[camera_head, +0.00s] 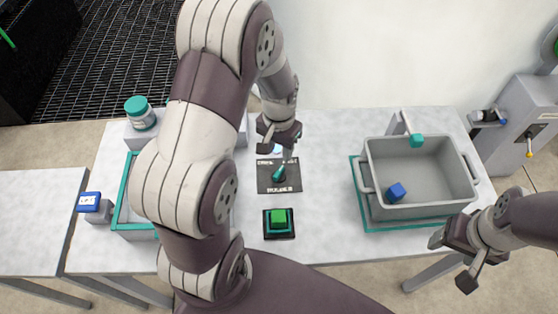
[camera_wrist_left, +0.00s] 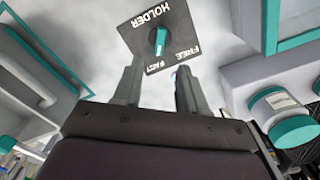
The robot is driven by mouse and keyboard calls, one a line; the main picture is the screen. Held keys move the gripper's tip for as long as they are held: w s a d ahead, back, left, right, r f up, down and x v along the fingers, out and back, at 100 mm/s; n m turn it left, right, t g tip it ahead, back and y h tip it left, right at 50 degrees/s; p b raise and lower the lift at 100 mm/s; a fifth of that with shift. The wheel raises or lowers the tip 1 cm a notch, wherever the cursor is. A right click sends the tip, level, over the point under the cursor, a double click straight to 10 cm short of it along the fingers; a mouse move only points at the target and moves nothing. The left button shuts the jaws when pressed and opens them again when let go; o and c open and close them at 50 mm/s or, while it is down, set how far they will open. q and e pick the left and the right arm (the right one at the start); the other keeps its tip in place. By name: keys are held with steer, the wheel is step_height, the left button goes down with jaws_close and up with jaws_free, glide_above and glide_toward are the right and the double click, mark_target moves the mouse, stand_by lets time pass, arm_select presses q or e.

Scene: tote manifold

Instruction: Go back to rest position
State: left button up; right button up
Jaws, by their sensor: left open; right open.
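My left gripper (camera_head: 277,146) is open and empty, above the table just behind the black switch plate (camera_head: 264,185) with its teal knob (camera_head: 279,175). In the left wrist view the open fingers (camera_wrist_left: 156,88) point toward the plate (camera_wrist_left: 180,22), lettered HOLDER and FREE, with the teal knob (camera_wrist_left: 160,42) beyond the fingertips. The fingers touch nothing that I can see. My right gripper (camera_head: 452,262) is open and empty at the lower right, in front of the table's edge and below the grey tote.
A green button (camera_head: 279,218) sits near the table front. A teal-rimmed tray (camera_head: 124,205), partly hidden by my left arm, and a teal-lidded jar (camera_head: 140,115) stand left. A wall unit (camera_head: 528,115) is at right.

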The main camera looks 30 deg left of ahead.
arm_select(q)
step_height(320, 180, up, 3)
steer(key=shift+r, duration=0.2)
stand_by(0.4)
steer(key=s+d+r+p, duration=0.1)
steer(key=s+d+r, duration=0.1)
steer(key=s, duration=0.2)
steer(key=s+d+r+t, duration=0.1)
steer(key=s+d+r, duration=0.2)
steer(key=s, duration=0.2)
steer(key=shift+s+d+r+n+p, duration=0.15)
steer(key=shift+r+n+p, duration=0.15)
steer(key=shift+p, duration=0.1)
